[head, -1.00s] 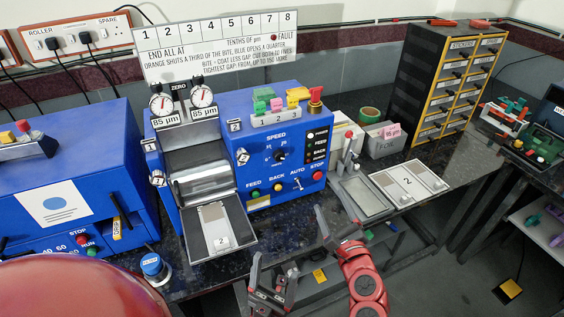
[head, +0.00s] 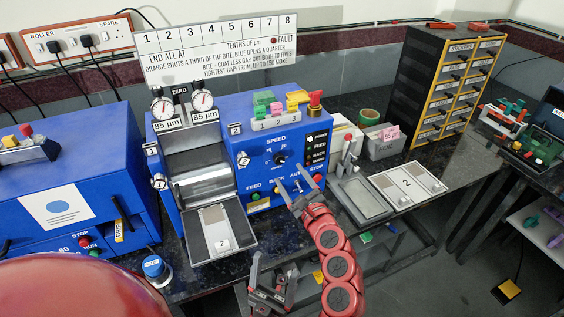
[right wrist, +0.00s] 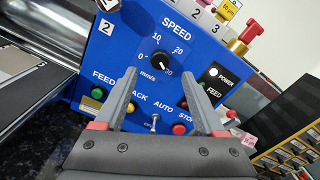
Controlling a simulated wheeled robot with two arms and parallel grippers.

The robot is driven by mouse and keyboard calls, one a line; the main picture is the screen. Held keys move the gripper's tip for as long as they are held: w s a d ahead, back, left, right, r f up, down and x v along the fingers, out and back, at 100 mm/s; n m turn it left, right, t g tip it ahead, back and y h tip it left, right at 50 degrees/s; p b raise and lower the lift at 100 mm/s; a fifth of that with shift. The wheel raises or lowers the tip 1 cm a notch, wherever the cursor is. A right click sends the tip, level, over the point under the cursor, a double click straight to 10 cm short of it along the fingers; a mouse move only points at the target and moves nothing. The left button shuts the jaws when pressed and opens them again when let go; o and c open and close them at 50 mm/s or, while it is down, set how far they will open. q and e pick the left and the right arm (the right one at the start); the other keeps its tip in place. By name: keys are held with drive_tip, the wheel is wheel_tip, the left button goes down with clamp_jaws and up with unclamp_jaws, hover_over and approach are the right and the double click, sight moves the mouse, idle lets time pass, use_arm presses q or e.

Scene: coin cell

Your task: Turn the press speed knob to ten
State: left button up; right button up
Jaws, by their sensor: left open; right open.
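The press speed knob (head: 280,159) is a small black dial on the blue press front, under the word SPEED. In the right wrist view the knob (right wrist: 160,61) has marks 0, 10, 20 and 30 around it, and its white pointer line is turned toward 30 at the lower right. My right gripper (head: 291,187) is open and empty, in front of the press panel below the knob. In the right wrist view its fingers (right wrist: 160,90) are spread, with the knob beyond the gap between them. My left gripper (head: 272,270) is open and empty, low in front of the bench.
The FEED button (head: 253,194), AUTO switch (right wrist: 155,124) and STOP button (right wrist: 180,129) sit below the knob. Indicator lamps are to its right. Colored blocks and a red knob (head: 315,98) stand on the press top. A grey tray (head: 362,199) lies to the right.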

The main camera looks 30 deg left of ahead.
sight(280, 161)
drive_tip(key=x, duration=0.5)
drive_tip(key=shift+x, duration=0.85)
drive_tip(key=shift+d, duration=0.1)
drive_tip(key=shift+c, duration=0.2)
clamp_jaws()
